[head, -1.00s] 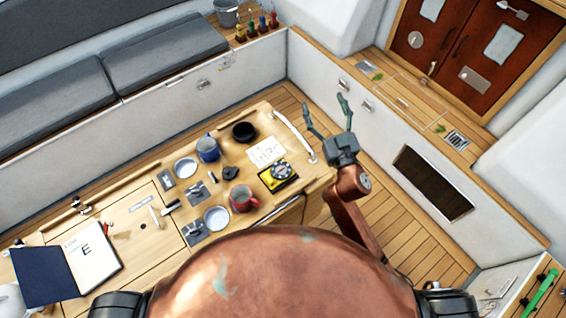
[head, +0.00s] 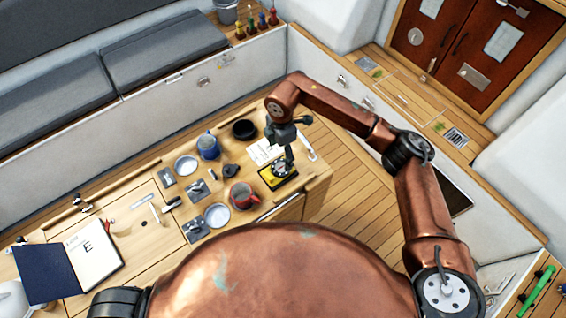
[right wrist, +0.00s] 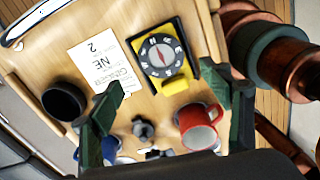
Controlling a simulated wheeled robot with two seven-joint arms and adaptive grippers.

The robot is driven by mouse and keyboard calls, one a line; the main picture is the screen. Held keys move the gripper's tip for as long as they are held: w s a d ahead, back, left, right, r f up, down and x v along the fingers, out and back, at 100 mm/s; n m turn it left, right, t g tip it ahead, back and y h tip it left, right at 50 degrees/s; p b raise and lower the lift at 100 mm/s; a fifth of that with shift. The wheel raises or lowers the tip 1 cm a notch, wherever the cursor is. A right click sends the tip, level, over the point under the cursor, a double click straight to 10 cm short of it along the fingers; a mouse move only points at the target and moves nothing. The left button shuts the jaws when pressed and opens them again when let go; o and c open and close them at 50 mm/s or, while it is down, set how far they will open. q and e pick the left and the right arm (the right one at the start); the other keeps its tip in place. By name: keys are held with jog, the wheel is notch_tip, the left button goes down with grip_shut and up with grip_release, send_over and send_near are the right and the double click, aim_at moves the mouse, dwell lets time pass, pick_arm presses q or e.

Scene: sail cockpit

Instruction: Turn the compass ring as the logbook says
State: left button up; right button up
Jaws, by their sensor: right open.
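The compass (head: 279,178) has a yellow base and a dark dial ring with white letters. It lies flat near the table's right end. In the right wrist view the compass (right wrist: 160,57) shows a red needle and a yellow tab. My left gripper is out of view.
A red mug (head: 241,196) stands just left of the compass. A blue mug (head: 208,147), a black bowl (head: 244,130) and white plates (head: 216,216) are nearby.

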aim_at(282, 166)
jog(key=shift+w+d+f, duration=0.1)
jog(key=shift+d+f, duration=0.15)
jog(key=shift+d, duration=0.1)
jog(key=shift+f+p, duration=0.8)
jog(key=shift+f, duration=2.75)
jog(key=shift+c, duration=0.6)
jog(key=c, duration=1)
jog(key=shift+d, duration=0.1)
jog(key=shift+c, duration=0.2)
